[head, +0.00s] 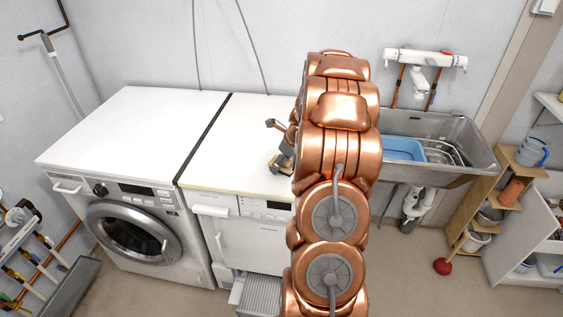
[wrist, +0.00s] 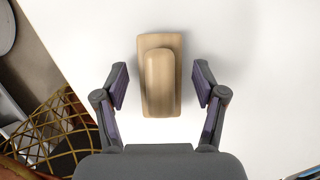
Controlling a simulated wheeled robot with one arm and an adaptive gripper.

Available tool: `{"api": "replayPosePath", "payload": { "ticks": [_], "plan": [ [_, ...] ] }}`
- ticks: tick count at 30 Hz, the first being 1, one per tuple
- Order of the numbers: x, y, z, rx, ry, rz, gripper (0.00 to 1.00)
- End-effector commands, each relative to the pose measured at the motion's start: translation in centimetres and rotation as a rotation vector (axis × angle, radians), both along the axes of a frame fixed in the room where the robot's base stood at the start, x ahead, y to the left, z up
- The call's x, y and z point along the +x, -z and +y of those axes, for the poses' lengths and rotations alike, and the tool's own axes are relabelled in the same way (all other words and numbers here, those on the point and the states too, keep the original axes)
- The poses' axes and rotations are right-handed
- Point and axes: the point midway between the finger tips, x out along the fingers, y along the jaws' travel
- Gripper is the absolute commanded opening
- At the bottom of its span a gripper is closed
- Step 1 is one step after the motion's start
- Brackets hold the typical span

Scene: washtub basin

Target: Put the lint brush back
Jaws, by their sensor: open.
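The lint brush (wrist: 160,80) looks like a pale wooden block with a raised rounded handle. It lies on a white surface in the wrist view, its long side running up and down the picture. My gripper (wrist: 160,72) is open, with one dark finger pad on each side of the brush and a visible gap on both sides. The brush is not held. In the head view my gripper (head: 281,150) is partly seen over the white top of the right-hand machine (head: 235,135). My copper arm hides most of that area, and I cannot make out the brush there.
A white washing machine (head: 135,215) stands at left. A grey sink (head: 455,125) holds a blue basin (head: 403,149) at right, beside a wooden shelf (head: 490,205). A yellow mesh basket (wrist: 50,130) shows at lower left in the wrist view. The white surface around the brush is mostly clear.

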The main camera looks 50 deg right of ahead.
Motion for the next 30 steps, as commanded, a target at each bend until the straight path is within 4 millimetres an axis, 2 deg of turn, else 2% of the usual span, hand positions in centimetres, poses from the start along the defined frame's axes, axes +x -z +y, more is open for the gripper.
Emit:
{"api": "replayPosePath", "payload": {
  "ticks": [7, 11, 16, 24, 30],
  "plan": [
    [0.0, -0.1, 0.0, -0.001, 0.0, 0.0, 0.7],
    [-0.3, -0.9, -0.1, -0.001, 0.0, -0.001, 0.7],
    [-1.2, -2.9, -0.4, -0.002, 0.002, -0.001, 0.7],
    [-3.0, -7.7, -0.8, -0.003, 0.002, -0.002, 0.7],
    [-4.1, -10.3, -0.9, -0.002, 0.0, -0.001, 0.7]
  ]
}}
